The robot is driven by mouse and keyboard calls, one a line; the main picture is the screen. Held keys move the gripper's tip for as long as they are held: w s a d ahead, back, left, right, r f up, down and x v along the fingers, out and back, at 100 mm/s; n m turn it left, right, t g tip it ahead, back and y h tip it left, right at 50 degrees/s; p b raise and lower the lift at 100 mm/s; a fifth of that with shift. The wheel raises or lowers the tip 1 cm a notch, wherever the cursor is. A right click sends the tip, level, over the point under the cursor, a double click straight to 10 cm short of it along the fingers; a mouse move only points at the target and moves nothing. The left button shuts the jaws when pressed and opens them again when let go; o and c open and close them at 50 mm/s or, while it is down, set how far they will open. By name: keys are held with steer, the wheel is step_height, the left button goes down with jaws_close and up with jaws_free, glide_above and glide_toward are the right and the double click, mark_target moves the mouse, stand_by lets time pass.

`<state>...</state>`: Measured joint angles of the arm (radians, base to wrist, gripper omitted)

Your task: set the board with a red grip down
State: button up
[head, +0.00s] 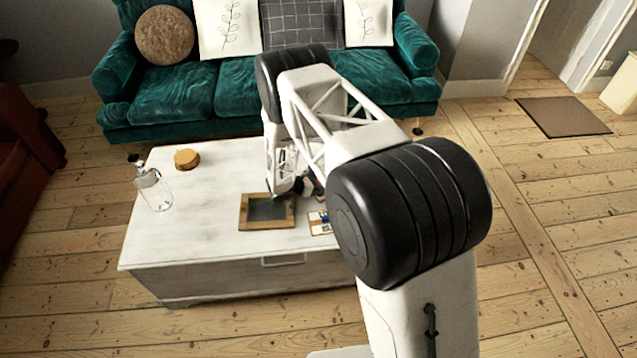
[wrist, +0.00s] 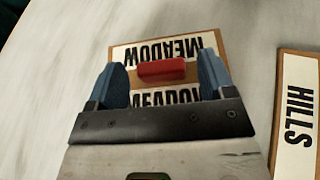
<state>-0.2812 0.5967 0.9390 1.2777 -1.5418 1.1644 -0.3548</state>
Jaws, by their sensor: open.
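In the wrist view, a brown-edged board (wrist: 125,52) with white strips reading MEADOW appears to lie flat on the pale surface. Its red grip (wrist: 162,70) stands at its middle. My gripper (wrist: 164,78) is open, with one blue finger on each side of the red grip. I cannot tell whether the fingers touch it. In the head view, my gripper (head: 300,191) is low over the white chest (head: 190,235), and my arm mostly hides this board.
A board reading HILLS (wrist: 298,115) lies close on the right in the wrist view. On the chest are a wooden frame with a dark panel (head: 267,211), a small card-like board with blue (head: 320,223), a glass bottle (head: 153,190) and a round wooden piece (head: 187,158). A green sofa (head: 170,95) stands behind.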

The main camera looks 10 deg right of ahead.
steer(key=shift+r, duration=0.15)
steer(key=v, duration=1.2)
steer(key=shift+s, duration=0.1)
stand_by(0.6)
steer(key=s+d+r+m+g+y, duration=0.2)
steer(key=s+d+r+m, duration=0.25)
steer(key=r, duration=0.85)
steer(key=s+d+r+m+g+y, duration=0.15)
steer(key=s+d+r+m, duration=0.3)
steer(key=r, duration=0.95)
steer(key=s+d+r+m+g+y, duration=0.1)
steer(key=s+d+r+m+g, duration=0.3)
steer(key=r, duration=0.9)
steer(key=s+d+r+m+t+y, duration=0.1)
steer(key=s+d+r+m+y, duration=0.1)
steer(key=s+r, duration=0.5)
steer(key=s+d+r+m+t+y, duration=0.25)
steer(key=s+r, duration=0.25)
steer(key=s, duration=0.4)
steer(key=s+r+m+y, duration=0.1)
steer(key=s+r+m, duration=0.1)
steer(key=s, duration=0.7)
steer(key=s+r+m+t+y, duration=0.1)
steer(key=s+r+m+y, duration=0.1)
steer(key=s, duration=0.7)
steer(key=shift+a+r+m+t, duration=0.25)
steer(key=shift+r+m+t, duration=0.05)
steer(key=shift+m, duration=0.25)
